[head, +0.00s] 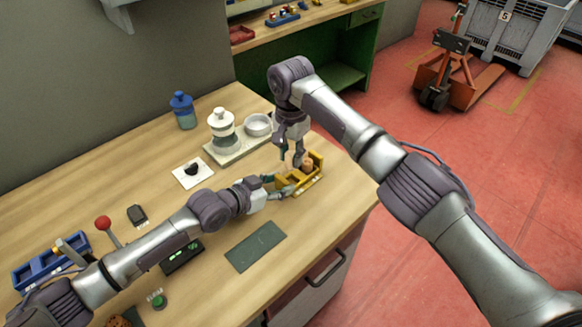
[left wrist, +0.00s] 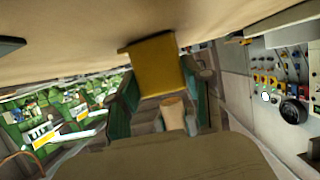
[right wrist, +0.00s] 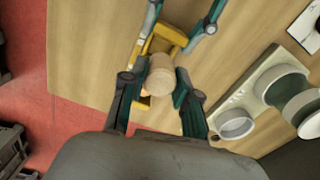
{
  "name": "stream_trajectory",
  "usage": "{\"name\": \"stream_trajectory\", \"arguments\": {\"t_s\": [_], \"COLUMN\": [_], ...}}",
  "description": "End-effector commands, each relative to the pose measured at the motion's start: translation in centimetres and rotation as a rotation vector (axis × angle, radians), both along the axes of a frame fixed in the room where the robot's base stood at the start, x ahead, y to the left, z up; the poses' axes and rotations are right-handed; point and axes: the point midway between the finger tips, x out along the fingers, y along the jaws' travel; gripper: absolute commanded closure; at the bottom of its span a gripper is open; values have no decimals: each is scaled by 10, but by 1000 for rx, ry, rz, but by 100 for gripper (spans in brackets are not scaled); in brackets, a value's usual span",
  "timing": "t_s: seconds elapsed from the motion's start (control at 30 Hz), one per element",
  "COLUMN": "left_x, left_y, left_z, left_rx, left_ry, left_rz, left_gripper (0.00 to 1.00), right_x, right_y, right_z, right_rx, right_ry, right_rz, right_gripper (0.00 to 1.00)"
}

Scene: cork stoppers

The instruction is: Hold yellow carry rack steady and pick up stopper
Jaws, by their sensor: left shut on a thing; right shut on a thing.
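The yellow carry rack (head: 314,182) stands near the table's right edge. My left gripper (head: 281,188) is shut on the rack from its left side; the rack's yellow wall (left wrist: 157,66) shows between its fingers in the left wrist view. A tan cork stopper (head: 307,163) is at the rack. My right gripper (head: 296,160) comes from above and is shut on the stopper, whose round top (right wrist: 160,76) shows between its fingers in the right wrist view. The stopper's lower end is hidden, so I cannot tell whether it is clear of the rack.
A tray (head: 222,155) with a white-lidded jar (head: 221,124) and a bowl (head: 258,125) stands behind the rack. A blue bottle (head: 183,111) is farther back. A flat dark green mat (head: 256,247) lies in front. The table edge is close on the right.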

Motion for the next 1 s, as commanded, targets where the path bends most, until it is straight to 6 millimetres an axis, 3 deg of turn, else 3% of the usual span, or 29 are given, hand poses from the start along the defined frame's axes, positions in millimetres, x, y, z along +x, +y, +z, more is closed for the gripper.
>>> {"name": "stream_trajectory", "arguments": {"t_s": [0.2, 0.5, 0.53, 0.67, 1.0], "left_x": [0, 0, 0, 0, -1], "left_y": [0, 0, 0, 0, 1], "left_z": [0, 0, 0, 0, 0], "left_rx": [0, 0, 0, 0, 0], "left_ry": [0, 0, 0, 0, 0], "left_rz": [0, 0, 0, 0, 0], "left_gripper": [94, 94, 46, 24, 21], "right_x": [0, 0, 0, 0, 0], "right_y": [0, 0, 0, 0, 0], "right_z": [26, 29, 29, 29, 29], "right_rx": [-1, -1, -1, -1, -1], "right_ry": [-1, 0, 0, 0, 1], "right_rz": [0, 0, 0, 0, 0], "right_gripper": [82, 82, 82, 82, 82]}}
